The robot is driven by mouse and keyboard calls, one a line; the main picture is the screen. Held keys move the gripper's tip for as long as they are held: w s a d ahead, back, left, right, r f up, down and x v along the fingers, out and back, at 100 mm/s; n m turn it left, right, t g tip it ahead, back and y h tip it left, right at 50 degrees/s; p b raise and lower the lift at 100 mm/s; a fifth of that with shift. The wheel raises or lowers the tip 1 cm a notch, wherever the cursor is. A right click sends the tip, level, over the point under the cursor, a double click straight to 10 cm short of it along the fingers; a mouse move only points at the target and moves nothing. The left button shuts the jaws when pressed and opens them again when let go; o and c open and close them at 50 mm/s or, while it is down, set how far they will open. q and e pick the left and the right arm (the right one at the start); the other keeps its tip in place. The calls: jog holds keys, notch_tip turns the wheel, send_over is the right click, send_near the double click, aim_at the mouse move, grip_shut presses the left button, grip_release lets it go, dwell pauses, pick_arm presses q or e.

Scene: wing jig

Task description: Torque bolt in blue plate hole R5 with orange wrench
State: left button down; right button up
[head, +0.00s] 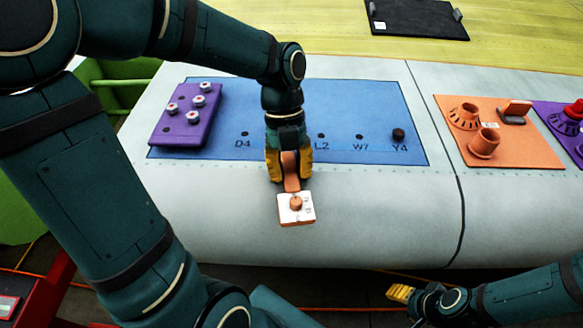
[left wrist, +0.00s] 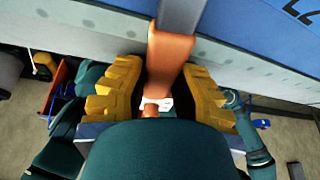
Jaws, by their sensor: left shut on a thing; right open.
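The blue plate (head: 360,105) lies on the pale wing surface, with labels D4, L2, W7 and Y4 readable beside dark holes. I cannot see an R5 label; my left arm covers the stretch between D4 and L2. A dark round piece sits at Y4. My left gripper (head: 288,170) is shut on the orange wrench (head: 296,208), in front of the plate's near edge. The wrench has a white-faced square part with an orange knob. In the left wrist view its orange handle (left wrist: 170,62) runs between the yellow fingers. My right gripper (head: 400,293) is open at the lower right.
A purple block (head: 180,128) with several silver-and-red bolts stands on the plate's left end. An orange board (head: 510,150) with orange fittings lies to the right, and a purple board (head: 560,118) beyond it. A black pad (head: 415,18) lies at the back.

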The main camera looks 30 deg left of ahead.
aim_at(258, 181)
pick_arm(q)
jog(key=shift+s+a+m+g+y+p, duration=0.35)
jog(key=shift+s+a+m, duration=0.35)
jog(key=shift+a+m, duration=0.4)
jog(key=shift+d, duration=0.15)
jog(key=shift+s+a+m+y+p, duration=0.25)
jog(key=shift+a+m, duration=0.35)
jog(key=shift+m, duration=0.05)
jog(key=shift+s+a+m+y+p, duration=0.2)
jog(key=shift+s+a+m+p, duration=0.05)
jog(key=shift+a+m, duration=0.35)
jog(key=shift+s+a+m+g+y+p, duration=0.15)
jog(key=shift+a+m+g+y+p, duration=0.15)
jog(key=shift+a+m, duration=0.35)
jog(key=shift+d+p, duration=0.15)
jog(key=shift+p, duration=0.15)
